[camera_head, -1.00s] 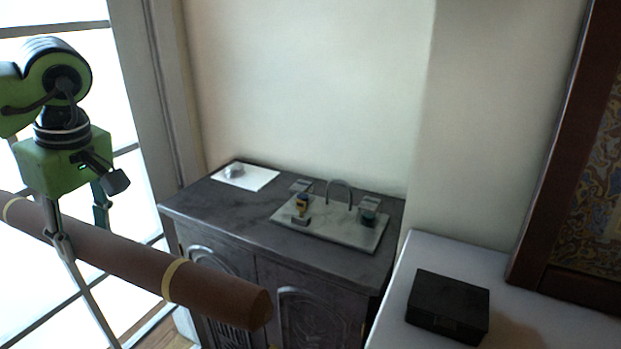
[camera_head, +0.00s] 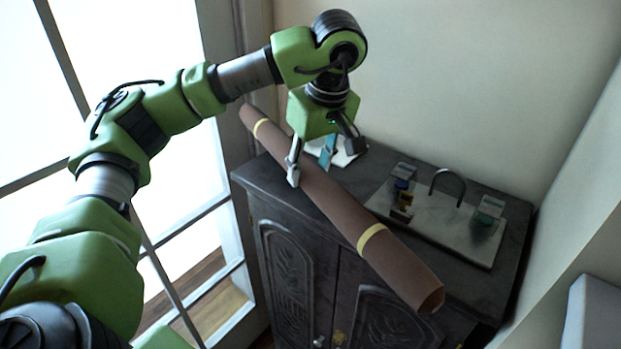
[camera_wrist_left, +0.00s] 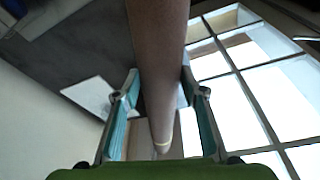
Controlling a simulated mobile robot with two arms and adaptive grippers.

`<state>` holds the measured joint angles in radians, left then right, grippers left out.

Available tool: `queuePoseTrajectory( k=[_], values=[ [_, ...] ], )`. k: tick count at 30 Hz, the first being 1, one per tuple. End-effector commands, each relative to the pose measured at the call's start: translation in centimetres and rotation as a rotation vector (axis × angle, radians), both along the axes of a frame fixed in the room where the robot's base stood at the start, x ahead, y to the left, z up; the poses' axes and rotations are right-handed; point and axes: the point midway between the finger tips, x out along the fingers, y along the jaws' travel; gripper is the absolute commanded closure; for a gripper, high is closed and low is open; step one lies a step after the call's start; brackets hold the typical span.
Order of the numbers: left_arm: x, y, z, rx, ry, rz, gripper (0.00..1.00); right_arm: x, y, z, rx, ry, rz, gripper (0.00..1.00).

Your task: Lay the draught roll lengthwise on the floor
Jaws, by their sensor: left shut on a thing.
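The draught roll is a long brown cylinder (camera_head: 340,207) with yellow bands near its ends. In the head view it slants from upper left to lower right, in front of and above the dark cabinet's front edge. My left gripper (camera_head: 309,168) is shut on it, left of its middle. In the left wrist view the roll (camera_wrist_left: 158,65) runs between the two teal-padded fingers (camera_wrist_left: 163,115). The floor (camera_head: 190,292) shows only as a small wooden patch at lower left, beyond the glazed door. My right gripper is not in view.
The dark carved cabinet (camera_head: 283,262) stands against the wall. On it are a pale board (camera_head: 455,236) with a curved handle and small items, and a white sheet (camera_head: 350,152), partly hidden. A glazed door (camera_head: 215,235) is at left. A pale surface (camera_head: 597,315) is at lower right.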

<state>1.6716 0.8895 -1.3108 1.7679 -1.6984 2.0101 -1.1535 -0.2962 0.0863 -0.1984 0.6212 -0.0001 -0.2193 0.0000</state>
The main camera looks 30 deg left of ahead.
Motion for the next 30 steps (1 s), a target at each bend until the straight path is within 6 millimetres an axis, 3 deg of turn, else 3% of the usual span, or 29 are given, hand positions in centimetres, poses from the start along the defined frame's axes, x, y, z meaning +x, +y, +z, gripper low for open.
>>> queuePoseTrajectory(
  k=[7,15,21,22,23,24,30],
  values=[
    [0.0,0.0,-2.7,-0.001,0.003,0.001,1.0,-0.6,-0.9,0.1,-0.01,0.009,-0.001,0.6],
    [0.0,0.0,-3.0,0.0,0.0,0.001,1.0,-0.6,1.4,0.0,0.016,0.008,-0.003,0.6],
    [0.0,0.1,-3.5,0.0,0.0,0.001,1.0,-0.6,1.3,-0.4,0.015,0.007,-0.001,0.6],
    [0.0,0.0,-3.5,0.0,0.002,0.001,0.56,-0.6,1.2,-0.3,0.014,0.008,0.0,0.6],
    [0.0,0.0,-3.4,0.0,0.002,0.001,0.48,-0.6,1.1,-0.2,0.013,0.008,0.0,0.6],
    [0.0,0.0,-3.4,0.0,0.002,0.001,0.44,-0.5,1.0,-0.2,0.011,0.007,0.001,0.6],
    [0.0,0.0,-3.4,0.0,0.002,0.001,0.44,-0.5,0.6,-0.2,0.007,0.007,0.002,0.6]
  ],
)
